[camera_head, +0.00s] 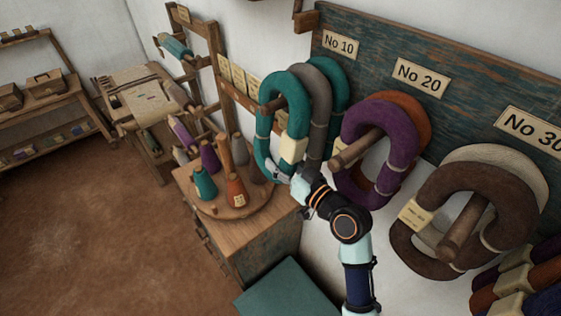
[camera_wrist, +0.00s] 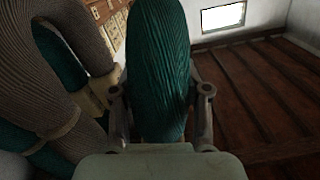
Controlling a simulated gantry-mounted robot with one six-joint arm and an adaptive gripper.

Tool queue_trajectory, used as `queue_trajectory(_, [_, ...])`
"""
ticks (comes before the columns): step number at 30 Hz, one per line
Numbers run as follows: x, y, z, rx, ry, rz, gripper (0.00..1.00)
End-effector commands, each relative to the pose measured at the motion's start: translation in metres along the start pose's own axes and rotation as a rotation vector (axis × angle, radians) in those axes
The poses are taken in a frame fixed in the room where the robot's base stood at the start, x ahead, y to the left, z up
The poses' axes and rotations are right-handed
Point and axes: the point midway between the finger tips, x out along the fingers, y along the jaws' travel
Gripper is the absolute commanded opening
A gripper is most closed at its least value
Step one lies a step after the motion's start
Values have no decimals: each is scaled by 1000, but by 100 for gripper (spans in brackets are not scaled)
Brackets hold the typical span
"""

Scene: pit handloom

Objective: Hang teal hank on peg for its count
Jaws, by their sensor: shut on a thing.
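My gripper (camera_head: 285,176) is shut on the lower part of a teal hank (camera_head: 264,140), which hangs upright as a loop with a cream tag (camera_head: 292,148); I cannot read the tag. In the wrist view the teal hank (camera_wrist: 158,65) fills the space between the fingers. The hank is in front of the No 10 place on the board. The brown end of the No 10 peg (camera_head: 272,104) shows at the loop's opening; I cannot tell for sure whether the loop is around it. A grey hank (camera_head: 318,90) and another teal hank (camera_head: 337,85) are behind it.
The No 20 peg (camera_head: 355,149) holds purple (camera_head: 385,115) and orange hanks. The No 30 peg (camera_head: 466,228) holds brown and cream hanks. Below left, a wooden cabinet (camera_head: 255,225) carries a round stand with several cones. More hanks hang at the lower right.

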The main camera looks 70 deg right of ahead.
Motion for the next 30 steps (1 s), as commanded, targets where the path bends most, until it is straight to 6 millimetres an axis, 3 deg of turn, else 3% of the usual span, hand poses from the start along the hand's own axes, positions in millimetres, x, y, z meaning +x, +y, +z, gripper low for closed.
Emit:
queue_trajectory(1, [0, 1, 11, 8, -23, 1, 0])
queue_trajectory(3, [0, 1, 12, 8, -23, 1, 0])
queue_trajectory(4, [0, 1, 12, 8, -23, 1, 47])
queue_trajectory(9, [0, 1, 9, 5, -17, 0, 75])
queue_trajectory(20, [-4, 1, 6, 4, -12, 1, 75])
queue_trajectory(23, [-19, 2, 6, 3, -11, 3, 75])
queue_trajectory(30, [-80, 2, 6, 5, -12, 5, 75])
